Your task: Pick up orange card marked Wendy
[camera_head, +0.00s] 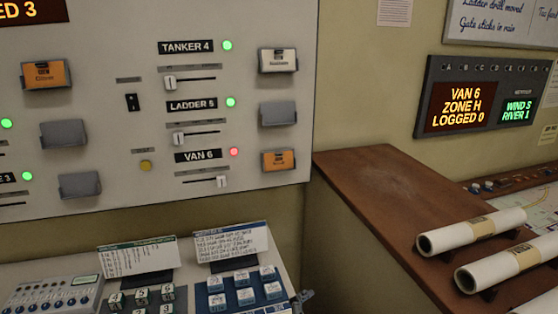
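Two orange cards sit in holders on the pale upright panel. One orange card (46,75) is at the upper left, with small dark lettering too blurred to read surely. The other orange card (279,160) is at the lower right of the panel, beside the VAN 6 row; its lettering is too small to read. I cannot tell which is marked Wendy.
A white card (278,60) sits beside TANKER 4; grey holders (278,113) show no card. Below the panel is a desk with keypads (244,288) and propped cards (232,242). At right, a brown counter (385,185) bears rolled papers (470,231).

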